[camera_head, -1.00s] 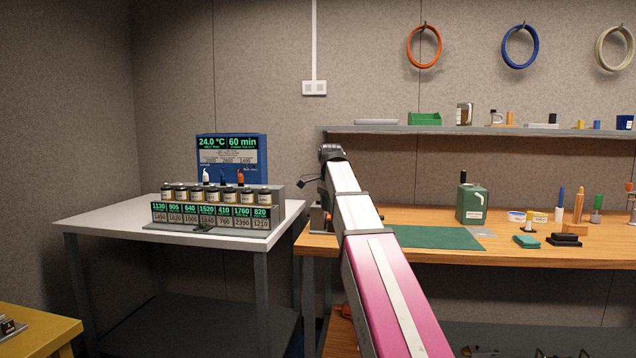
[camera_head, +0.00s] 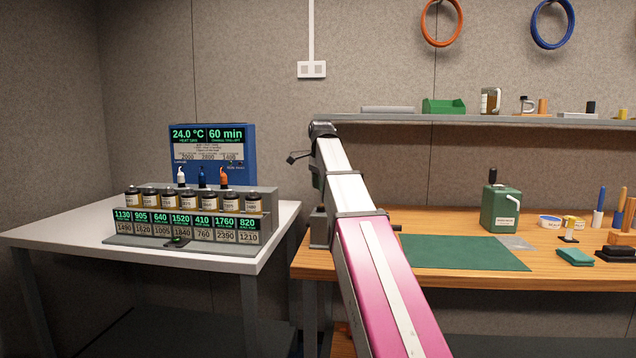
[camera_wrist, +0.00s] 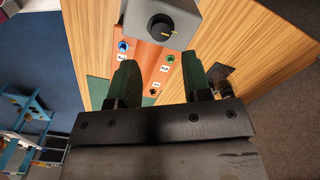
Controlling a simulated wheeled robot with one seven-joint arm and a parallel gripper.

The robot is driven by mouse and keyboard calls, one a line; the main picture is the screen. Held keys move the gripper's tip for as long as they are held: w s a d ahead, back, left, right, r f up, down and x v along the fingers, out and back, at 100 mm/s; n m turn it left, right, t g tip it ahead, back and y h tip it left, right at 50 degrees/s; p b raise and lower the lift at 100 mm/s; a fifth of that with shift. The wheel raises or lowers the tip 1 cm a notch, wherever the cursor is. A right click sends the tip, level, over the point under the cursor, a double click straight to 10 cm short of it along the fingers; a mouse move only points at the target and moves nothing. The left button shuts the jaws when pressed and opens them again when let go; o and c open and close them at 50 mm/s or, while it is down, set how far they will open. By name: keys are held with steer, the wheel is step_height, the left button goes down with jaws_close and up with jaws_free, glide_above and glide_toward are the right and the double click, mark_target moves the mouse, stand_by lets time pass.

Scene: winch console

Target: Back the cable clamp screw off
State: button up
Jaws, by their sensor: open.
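In the wrist view my gripper (camera_wrist: 160,64) is open, with its two dark green fingers apart and nothing between their tips. Beyond and between the fingers is an orange-brown panel (camera_wrist: 148,57) on the wooden bench. It carries a blue terminal (camera_wrist: 123,46), a green terminal (camera_wrist: 170,58) and a black one (camera_wrist: 153,92), with small number labels. A grey box (camera_wrist: 183,14) with a black knob and yellow pointer stands at the panel's upper end. I cannot pick out the cable clamp screw for certain. In the head view my arm hides most of this spot and the gripper fingers.
On the left a white table (camera_head: 60,226) carries a jar rack (camera_head: 185,249) and a blue display unit (camera_head: 243,150).

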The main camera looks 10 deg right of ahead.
mark_target(321, 207)
steer(key=shift+w, duration=0.1)
steer(key=shift+f, duration=3.45)
steer(key=c, duration=0.8)
